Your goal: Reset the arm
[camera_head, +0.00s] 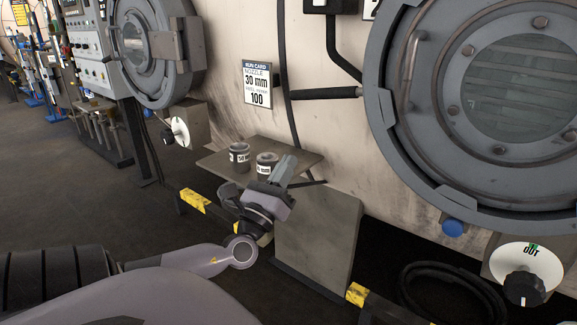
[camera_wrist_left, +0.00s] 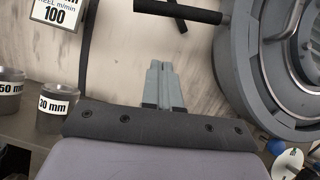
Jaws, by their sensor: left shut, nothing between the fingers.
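My left gripper (camera_head: 285,170) is in front of a small shelf on the machine, its fingers pointing up and away. In the left wrist view its two grey fingers (camera_wrist_left: 163,85) are together with nothing between them. My left arm (camera_head: 170,262) comes in from the lower left. My right gripper is not in either view.
A shelf (camera_head: 215,160) holds two nozzle cups (camera_head: 239,157) (camera_head: 266,163), labelled 50 mm (camera_wrist_left: 9,88) and 30 mm (camera_wrist_left: 56,104) in the left wrist view. A run card (camera_head: 257,83) hangs above. A round door (camera_head: 400,150), an OUT knob (camera_head: 525,285) and a coiled hose (camera_head: 455,290) are at right.

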